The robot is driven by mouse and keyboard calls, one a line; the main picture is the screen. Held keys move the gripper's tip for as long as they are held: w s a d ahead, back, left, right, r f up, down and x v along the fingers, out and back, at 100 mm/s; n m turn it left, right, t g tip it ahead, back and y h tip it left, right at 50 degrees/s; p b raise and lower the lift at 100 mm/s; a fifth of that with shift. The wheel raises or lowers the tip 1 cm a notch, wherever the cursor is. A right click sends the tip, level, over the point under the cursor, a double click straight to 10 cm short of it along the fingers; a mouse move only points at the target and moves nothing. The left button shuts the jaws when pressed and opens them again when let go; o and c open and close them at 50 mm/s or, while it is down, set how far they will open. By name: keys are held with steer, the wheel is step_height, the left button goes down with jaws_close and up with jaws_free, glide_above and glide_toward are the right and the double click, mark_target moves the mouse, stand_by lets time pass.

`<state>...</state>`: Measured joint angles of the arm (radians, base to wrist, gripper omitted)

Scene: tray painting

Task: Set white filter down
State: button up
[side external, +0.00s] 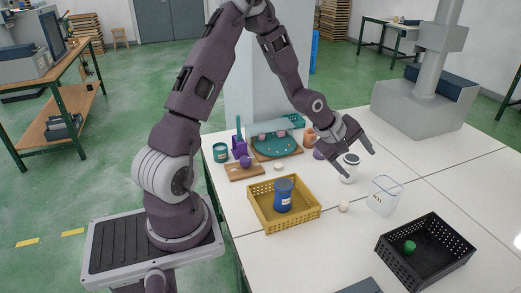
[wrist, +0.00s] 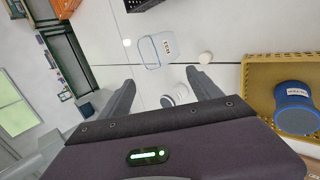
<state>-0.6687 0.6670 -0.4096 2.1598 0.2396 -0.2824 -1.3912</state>
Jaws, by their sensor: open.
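The white filter (side external: 350,170), a small white cylinder with a dark band, stands upright on the white table in the side view. In the wrist view the filter (wrist: 180,95) shows between the fingers, nearer the right one, partly hidden by my gripper body. My gripper (side external: 360,163) has its fingers spread at the filter's top. In the wrist view the open gripper (wrist: 161,79) holds nothing between its tips. Whether a finger touches the filter I cannot tell.
A clear container (side external: 384,196) and a small cream-coloured round piece (side external: 344,207) stand nearby. A yellow crate (side external: 263,222) holds a blue can (side external: 284,195). A black crate (side external: 451,269) holds a green item (side external: 409,246). A teal tray (side external: 272,157) lies behind.

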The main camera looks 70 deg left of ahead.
steer(key=s+d+r+m+g+y, duration=0.15)
steer(key=s+d+r+m, duration=0.25)
steer(key=s+r+m, duration=0.45)
steer(key=s+d+r+m, duration=0.2)
steer(key=s+r+m, duration=0.1)
steer(key=s, duration=0.4)
steer(key=s+d+r+m, duration=0.2)
steer(key=s+r+m, duration=0.1)
steer(key=s, duration=0.5)
steer(key=s+d+r+m, duration=0.2)
steer(key=s+r+m, duration=0.1)
steer(key=s, duration=0.5)
steer(key=shift+s+d+g+h, duration=0.2)
steer(key=shift+d+g+h, duration=0.2)
steer(key=shift+g+h, duration=0.05)
